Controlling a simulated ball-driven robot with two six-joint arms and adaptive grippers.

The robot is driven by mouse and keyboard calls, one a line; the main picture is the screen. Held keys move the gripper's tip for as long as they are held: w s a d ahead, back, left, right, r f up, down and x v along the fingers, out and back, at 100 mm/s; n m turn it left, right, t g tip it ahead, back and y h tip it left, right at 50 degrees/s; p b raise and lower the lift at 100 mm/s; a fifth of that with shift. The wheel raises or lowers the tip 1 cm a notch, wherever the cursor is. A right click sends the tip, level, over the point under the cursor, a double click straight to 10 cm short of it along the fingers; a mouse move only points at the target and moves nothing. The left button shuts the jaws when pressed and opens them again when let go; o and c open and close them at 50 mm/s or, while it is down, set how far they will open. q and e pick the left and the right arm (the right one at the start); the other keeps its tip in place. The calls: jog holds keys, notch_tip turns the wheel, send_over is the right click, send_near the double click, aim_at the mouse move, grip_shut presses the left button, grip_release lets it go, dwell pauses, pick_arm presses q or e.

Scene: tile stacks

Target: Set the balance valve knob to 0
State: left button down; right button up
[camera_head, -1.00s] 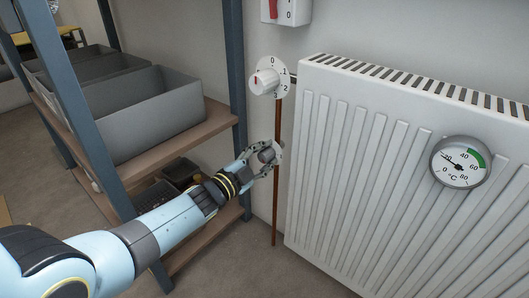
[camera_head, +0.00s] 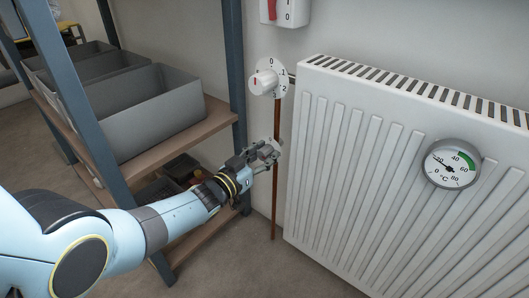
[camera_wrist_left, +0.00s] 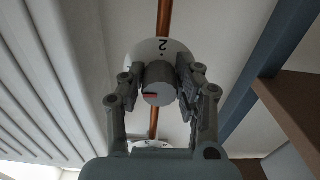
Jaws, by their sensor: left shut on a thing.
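A grey knob (camera_wrist_left: 160,84) on a round white dial (camera_wrist_left: 148,50) sits on the copper pipe. In the left wrist view its red mark points left in the picture, and a 2 shows at the dial's top edge; the fingers hide other numbers. My left gripper (camera_head: 262,154) is shut on this knob, one finger on each side. A second, white knob (camera_head: 262,83) sits above it on a dial with 0 at the top and 1 and 2 down the right. Its red mark appears to point up. No label shows which is the balance valve. My right gripper is not in view.
A white radiator (camera_head: 360,150) with a round temperature gauge (camera_head: 451,163) stands right of the pipe (camera_head: 276,190). A shelf with a blue-grey post (camera_head: 235,75) and grey bins (camera_head: 150,112) stands close on the left.

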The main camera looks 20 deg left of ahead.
pick_arm(q)
jog(key=n, duration=0.4)
jog(key=shift+n+p, duration=0.3)
jog(key=n, duration=0.3)
jog(key=shift+s+f+n, duration=0.1)
jog(key=shift+n, duration=0.3)
jog(key=n, duration=0.3)
jog(key=shift+d+p, duration=0.1)
jog(key=shift+p, duration=0.25)
jog(key=n, duration=0.3)
jog(key=shift+n, duration=1.5)
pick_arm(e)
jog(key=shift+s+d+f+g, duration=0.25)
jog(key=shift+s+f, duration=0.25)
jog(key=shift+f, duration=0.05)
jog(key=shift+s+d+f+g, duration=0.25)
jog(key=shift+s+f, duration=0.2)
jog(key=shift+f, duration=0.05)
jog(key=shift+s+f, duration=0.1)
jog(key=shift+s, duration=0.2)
